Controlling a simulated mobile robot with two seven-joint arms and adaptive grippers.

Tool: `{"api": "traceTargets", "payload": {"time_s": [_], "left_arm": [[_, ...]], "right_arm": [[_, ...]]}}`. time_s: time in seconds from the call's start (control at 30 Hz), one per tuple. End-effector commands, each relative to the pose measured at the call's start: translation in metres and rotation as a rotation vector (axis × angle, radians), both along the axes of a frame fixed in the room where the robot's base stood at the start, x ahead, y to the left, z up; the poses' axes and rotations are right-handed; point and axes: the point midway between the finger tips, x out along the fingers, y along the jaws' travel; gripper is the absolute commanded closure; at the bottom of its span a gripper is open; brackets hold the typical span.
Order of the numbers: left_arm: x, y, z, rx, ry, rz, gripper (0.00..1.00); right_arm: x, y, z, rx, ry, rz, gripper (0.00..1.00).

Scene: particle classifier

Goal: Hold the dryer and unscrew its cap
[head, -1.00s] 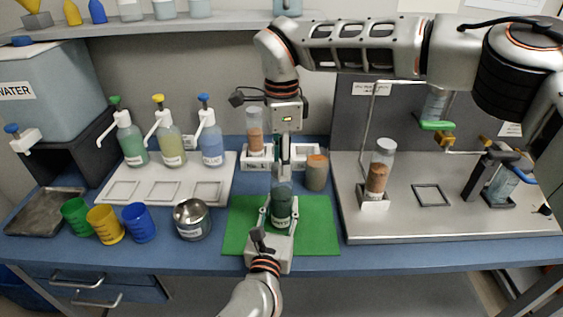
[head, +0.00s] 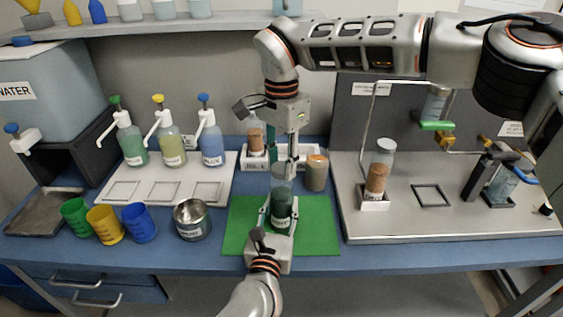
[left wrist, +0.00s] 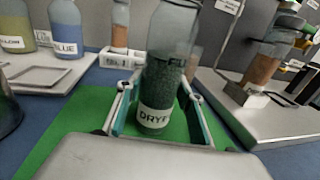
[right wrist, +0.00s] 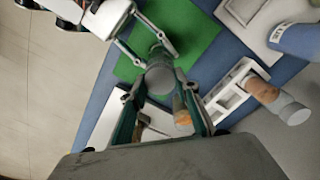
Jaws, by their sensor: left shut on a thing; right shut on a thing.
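The dryer (head: 281,211) is a clear bottle with dark green grains, upright over the green mat (head: 318,225). In the left wrist view its label and grains (left wrist: 157,85) show close up, with its top out of frame. My left gripper (head: 280,212) is shut on the dryer's body from the front, one finger on each side. My right gripper (head: 283,163) points down from above and is shut on the grey cap (right wrist: 160,80) at the dryer's top. The cap's threads are hidden, so I cannot tell how loose it is.
Behind the dryer are a white rack (head: 258,161) and an orange-topped jar (head: 316,172). A metal pot (head: 192,220) is left of the mat. A metal platform (head: 400,222) with a brown-filled bottle (head: 379,172) is close on the right.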

Motion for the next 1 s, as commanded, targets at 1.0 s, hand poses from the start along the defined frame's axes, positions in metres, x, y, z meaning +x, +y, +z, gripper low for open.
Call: {"api": "traceTargets", "payload": {"time_s": [1.0], "left_arm": [[0.0, 0.0, 0.0, 0.0, 0.0, 0.0, 1.0]], "right_arm": [[0.0, 0.0, 0.022, 0.0, 0.0, -0.001, 0.95]]}}
